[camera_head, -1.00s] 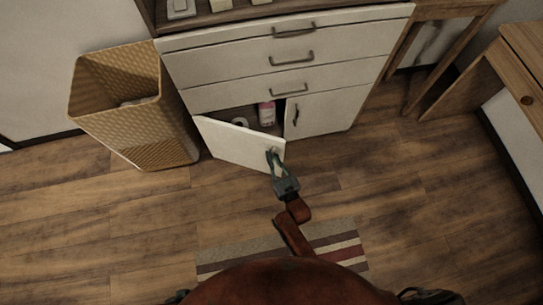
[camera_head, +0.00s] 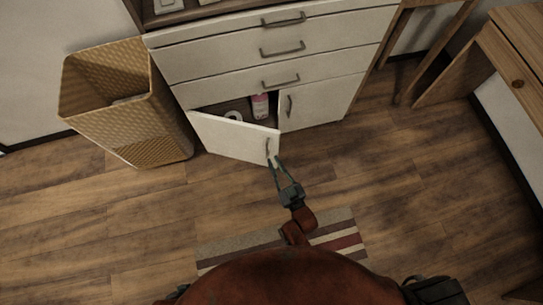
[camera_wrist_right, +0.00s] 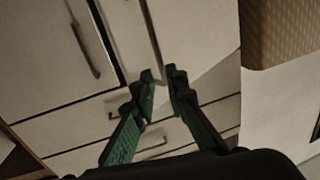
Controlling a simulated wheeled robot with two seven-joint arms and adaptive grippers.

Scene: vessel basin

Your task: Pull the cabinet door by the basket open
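The white cabinet door (camera_head: 232,137) by the basket stands partly open, its free edge swung out toward me. Its handle (camera_head: 268,147) is near that free edge. The woven basket (camera_head: 118,108) stands on the floor left of the cabinet, and a part of it shows in the right wrist view (camera_wrist_right: 278,32). My right gripper (camera_head: 275,160) is at the door's free edge, just below and right of the handle. In the right wrist view its green fingers (camera_wrist_right: 162,78) are apart, with nothing clearly held between them. My left gripper is not in view.
The cabinet's other door (camera_head: 320,103) is shut, as are the drawers (camera_head: 275,50) above. A pink-and-white bottle (camera_head: 260,105) and a white roll (camera_head: 233,115) show inside. A striped mat (camera_head: 340,238) lies in front of me. Wooden furniture (camera_head: 510,60) stands at right. The floor between is clear.

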